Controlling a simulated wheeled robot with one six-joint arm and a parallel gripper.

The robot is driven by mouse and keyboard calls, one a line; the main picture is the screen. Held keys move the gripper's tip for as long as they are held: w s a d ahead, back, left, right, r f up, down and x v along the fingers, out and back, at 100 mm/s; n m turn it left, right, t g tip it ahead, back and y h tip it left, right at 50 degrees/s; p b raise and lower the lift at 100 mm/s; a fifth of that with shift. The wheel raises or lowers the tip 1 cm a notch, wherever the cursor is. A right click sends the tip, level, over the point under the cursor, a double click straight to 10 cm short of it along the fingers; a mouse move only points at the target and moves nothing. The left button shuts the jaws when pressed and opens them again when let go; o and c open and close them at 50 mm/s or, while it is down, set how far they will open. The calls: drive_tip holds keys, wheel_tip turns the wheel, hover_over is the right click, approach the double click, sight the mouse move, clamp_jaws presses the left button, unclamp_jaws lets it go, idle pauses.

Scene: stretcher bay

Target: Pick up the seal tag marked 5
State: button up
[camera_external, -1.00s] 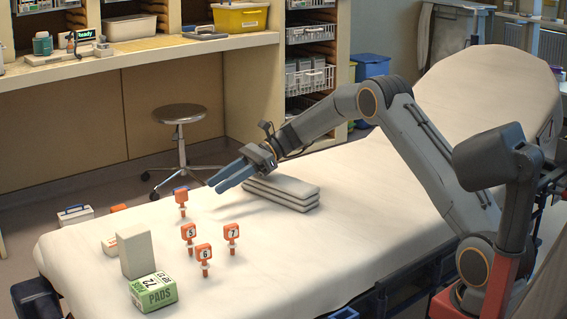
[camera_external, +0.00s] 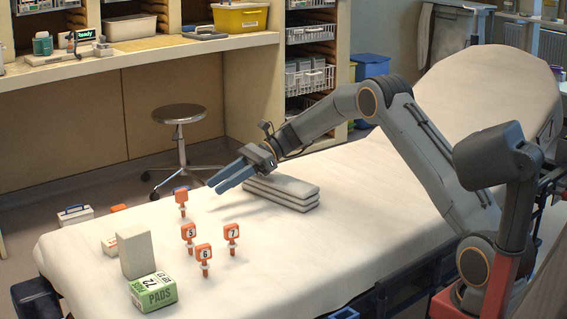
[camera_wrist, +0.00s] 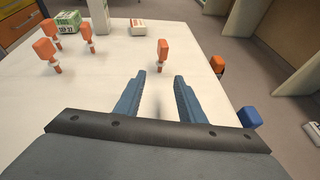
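The seal tag marked 5 (camera_external: 189,234) is orange and stands upright on the white stretcher sheet in the external view. The tag marked 6 (camera_external: 204,255) stands in front of it, and the tag marked 7 (camera_external: 232,233) to its right. Another orange tag (camera_external: 181,198) stands behind, its face not readable. My gripper (camera_external: 217,185) is open and empty above the sheet, to the right of that back tag and apart from all tags. In the wrist view, my gripper (camera_wrist: 160,80) shows two parted blue fingers, with orange tags beyond; their numbers do not show.
A pale block (camera_external: 136,253) and a green PADS box (camera_external: 153,292) stand left of the tags. Folded pale cloths (camera_external: 283,193) are stacked beneath my wrist. Blue and orange items lie beyond the stretcher edge.

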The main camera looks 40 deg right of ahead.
sight(189, 225)
drive_tip(key=s+a+h+p, duration=0.1)
drive_tip(key=s+a+p, duration=0.1)
drive_tip(key=a+p, duration=0.1)
drive_tip(key=s+a+r+g+h+p, duration=0.1)
drive_tip(key=s+a+p, duration=0.2)
drive_tip(key=p, duration=0.1)
drive_tip(key=s+a+r+n+g+h+p, duration=0.1)
drive_tip(key=s+a+h+p, duration=0.1)
drive_tip(key=a+p, duration=0.1)
drive_tip(key=shift+s+a+r, duration=0.15)
drive_tip(key=shift+s+r, duration=0.1)
drive_tip(key=shift+s, duration=0.15)
drive_tip(key=s+a+r+n+h+p, duration=0.2)
drive_tip(key=s+a+r+h+p, duration=0.3)
drive_tip(key=s+a+p, duration=0.5)
drive_tip(key=f+p, duration=0.1)
drive_tip(key=f, duration=0.1)
drive_tip(key=w+f+p, duration=0.1)
drive_tip(key=f, duration=0.2)
drive_tip(key=f+p, duration=0.1)
drive_tip(key=f, duration=0.1)
drive_tip(key=shift+w+a+f+p, duration=0.25)
drive_tip(key=shift+a+f+p, duration=0.05)
clamp_jaws()
